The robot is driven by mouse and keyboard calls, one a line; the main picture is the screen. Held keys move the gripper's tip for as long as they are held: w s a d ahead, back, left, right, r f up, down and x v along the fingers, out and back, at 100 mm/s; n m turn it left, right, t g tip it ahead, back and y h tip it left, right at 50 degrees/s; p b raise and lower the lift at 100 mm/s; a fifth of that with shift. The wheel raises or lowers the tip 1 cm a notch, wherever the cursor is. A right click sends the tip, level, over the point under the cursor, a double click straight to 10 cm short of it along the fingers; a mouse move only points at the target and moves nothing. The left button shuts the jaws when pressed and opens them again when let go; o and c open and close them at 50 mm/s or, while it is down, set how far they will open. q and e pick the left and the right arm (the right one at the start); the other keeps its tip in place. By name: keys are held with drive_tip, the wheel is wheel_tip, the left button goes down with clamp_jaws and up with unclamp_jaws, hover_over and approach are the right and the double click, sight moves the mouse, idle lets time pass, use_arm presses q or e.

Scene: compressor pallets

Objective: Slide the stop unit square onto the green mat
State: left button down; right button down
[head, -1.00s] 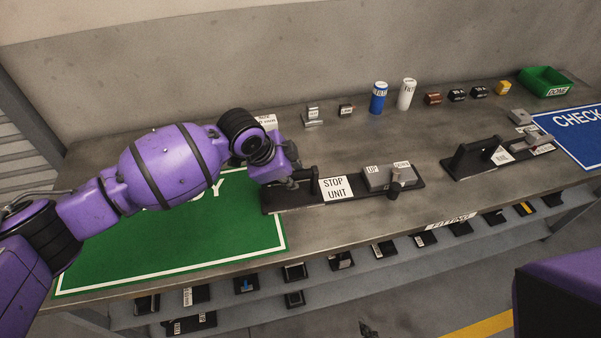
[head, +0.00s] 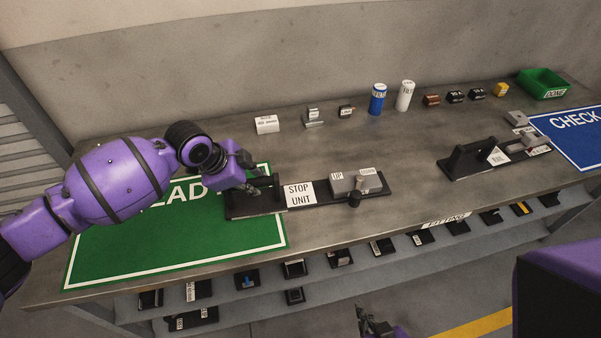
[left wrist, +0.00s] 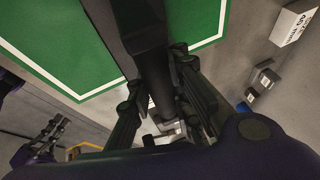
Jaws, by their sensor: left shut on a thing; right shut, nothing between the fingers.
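The stop unit (head: 300,194) is a long black base with a white label, a grey block marked UP and DOWN at its right end, and a black handle at its left end. Its left end lies over the right edge of the green mat (head: 130,252); the label and grey block rest on bare bench. My left gripper (head: 252,187) is shut on the handle, which also shows between the fingers in the left wrist view (left wrist: 152,75). The unit looks slightly turned against the mat's border. My right gripper (head: 372,325) is low at the front, off the bench, shut and empty.
A second black unit (head: 468,160) stands to the right, beside the blue CHECK mat (head: 580,138). A blue can (head: 377,99), a white can (head: 406,96), small parts and a green bin (head: 545,83) line the back. A shelf with several parts runs below.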

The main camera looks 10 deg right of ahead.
use_arm(q)
drive_tip(key=a, duration=0.6)
drive_tip(key=shift+s+a+f, duration=0.15)
drive_tip(key=shift+f, duration=0.1)
drive_tip(key=a, duration=0.4)
drive_tip(key=shift+a, duration=0.15)
drive_tip(key=shift+s+a+f, duration=0.1)
drive_tip(key=shift+a, duration=1.4)
use_arm(e)
drive_tip(key=shift+w+r, duration=0.1)
drive_tip(key=shift+r, duration=0.05)
use_arm(q)
drive_tip(key=c, duration=1.8)
unclamp_jaws()
drive_tip(key=shift+o, duration=1.4)
drive_tip(key=shift+d, duration=0.1)
drive_tip(key=shift+r, duration=0.2)
drive_tip(key=v, duration=1.2)
